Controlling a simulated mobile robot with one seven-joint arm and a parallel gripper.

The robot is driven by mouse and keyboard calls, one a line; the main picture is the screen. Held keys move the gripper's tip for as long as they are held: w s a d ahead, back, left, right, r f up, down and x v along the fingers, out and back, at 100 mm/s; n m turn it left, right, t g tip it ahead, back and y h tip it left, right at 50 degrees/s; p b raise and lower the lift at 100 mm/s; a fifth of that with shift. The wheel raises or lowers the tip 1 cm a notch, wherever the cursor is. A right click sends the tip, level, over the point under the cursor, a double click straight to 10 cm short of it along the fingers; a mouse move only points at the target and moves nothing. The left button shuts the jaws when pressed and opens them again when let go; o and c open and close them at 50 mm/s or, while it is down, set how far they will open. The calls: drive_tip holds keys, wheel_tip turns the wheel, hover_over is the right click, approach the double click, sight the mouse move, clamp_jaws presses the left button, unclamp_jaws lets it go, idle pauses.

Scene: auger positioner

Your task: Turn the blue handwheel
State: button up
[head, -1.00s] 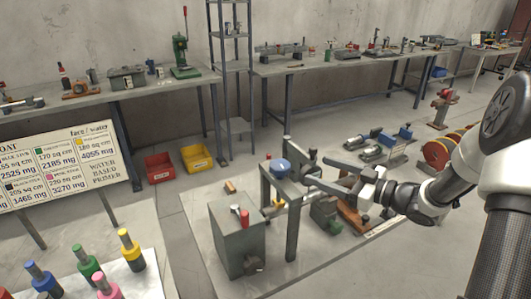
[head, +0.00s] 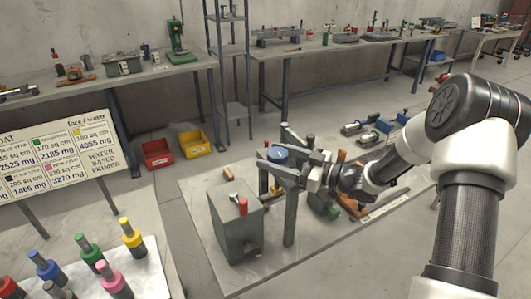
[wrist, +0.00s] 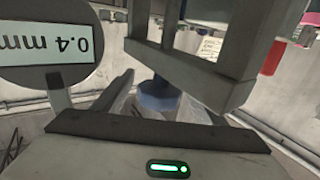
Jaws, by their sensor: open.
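The blue handwheel (head: 277,154) sits at the top of the grey frame of the positioner (head: 291,215), left of my wrist in the head view. My gripper (head: 279,148) is level with the frame's top, with its fingers open and pointing left toward the handwheel. In the wrist view the blue handwheel (wrist: 158,97) shows between the two pale fingers (wrist: 158,106). A grey beam hides part of its surroundings. I cannot tell whether a finger touches the wheel.
A round gauge reading 0.4 mm (wrist: 50,48), upside down, is close at the wrist view's left. A grey box with a red-capped part (head: 237,225) stands in front of the frame. Red (head: 157,153) and yellow (head: 194,143) bins lie on the floor behind.

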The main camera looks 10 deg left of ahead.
drive_tip(key=x, duration=0.3)
drive_tip(key=shift+w+a, duration=0.1)
drive_tip(key=c, duration=1)
drive_tip(key=shift+c, duration=0.2)
drive_tip(key=shift+m+t, duration=0.3)
drive_tip(key=shift+t, duration=0.1)
